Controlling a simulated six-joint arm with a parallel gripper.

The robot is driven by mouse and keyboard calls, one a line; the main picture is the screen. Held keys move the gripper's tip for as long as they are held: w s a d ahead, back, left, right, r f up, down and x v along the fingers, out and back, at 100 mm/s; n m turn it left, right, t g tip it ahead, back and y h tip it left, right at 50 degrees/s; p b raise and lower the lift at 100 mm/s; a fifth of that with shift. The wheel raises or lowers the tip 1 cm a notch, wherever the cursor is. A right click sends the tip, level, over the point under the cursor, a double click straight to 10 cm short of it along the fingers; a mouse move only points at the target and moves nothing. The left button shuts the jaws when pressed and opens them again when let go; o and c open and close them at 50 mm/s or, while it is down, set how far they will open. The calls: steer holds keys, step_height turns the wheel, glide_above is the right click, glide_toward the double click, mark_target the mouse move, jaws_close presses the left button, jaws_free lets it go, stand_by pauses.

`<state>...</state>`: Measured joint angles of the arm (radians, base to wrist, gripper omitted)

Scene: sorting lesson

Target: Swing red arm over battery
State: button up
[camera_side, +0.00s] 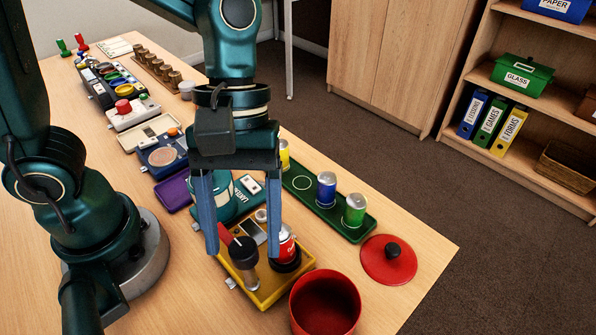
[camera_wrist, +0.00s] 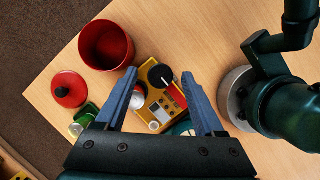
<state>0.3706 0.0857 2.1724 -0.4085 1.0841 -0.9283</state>
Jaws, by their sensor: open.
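The yellow tester box (camera_side: 268,290) stands on the table near its front edge. A post with a black knob (camera_side: 243,246) rises from it. The red arm (camera_side: 225,235) extends from the post on the side away from the red cylinder, apart from it. The red battery-like cylinder (camera_side: 287,243) stands upright in a black ring on the box; its pale top (camera_wrist: 137,99) shows in the wrist view, partly behind a finger. My gripper (camera_side: 242,254) is open, its blue fingers on either side above the knob (camera_wrist: 160,76). Contact cannot be told.
A red pot (camera_side: 325,305) and its red lid (camera_side: 388,260) lie right of the box. A green tray (camera_side: 300,199) with several coloured cylinders is behind. A teal device (camera_side: 240,197) and other devices line the table farther back.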

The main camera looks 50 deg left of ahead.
steer(key=shift+s+d+f, duration=0.1)
steer(key=shift+f, duration=0.15)
jaws_close()
